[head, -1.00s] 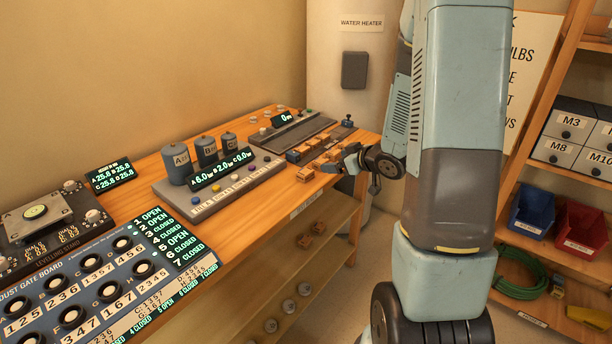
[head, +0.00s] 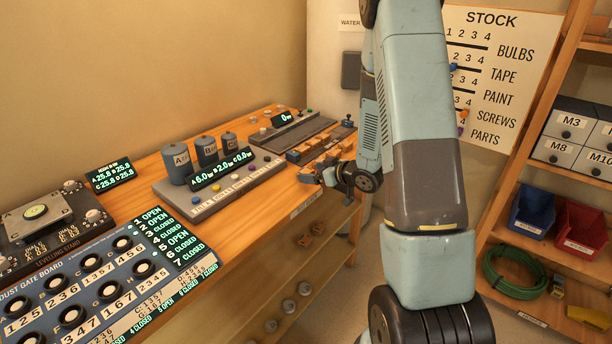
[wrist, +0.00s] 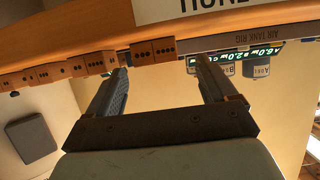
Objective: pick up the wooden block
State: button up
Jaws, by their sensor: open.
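Several small wooden blocks with dark dots lie along the right end of the bench. In the wrist view, a row of blocks runs along the bench edge. The largest-looking block (wrist: 153,50) appears beyond and between the fingertips of my gripper (wrist: 160,68), left of their middle. Another block (wrist: 101,62) is close to the left fingertip. The fingers are wide apart with nothing between them. I cannot tell which block is meant.
The air tank rig (head: 238,183) with dark cylinders stands left of the blocks. A grey slotted device (head: 297,132) lies behind them. The wooden bench (head: 262,218) has a lower shelf with small items. Shelves with bins (head: 532,212) stand at the right.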

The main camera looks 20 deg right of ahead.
aim_at(304, 170)
jog(key=shift+x, duration=2.7)
jog(key=shift+w+d+r, duration=0.1)
jog(key=shift+d, duration=0.05)
jog(key=shift+c, duration=0.4)
jog(key=c, duration=1)
jog(key=shift+o, duration=0.2)
jog(key=shift+r, duration=0.1)
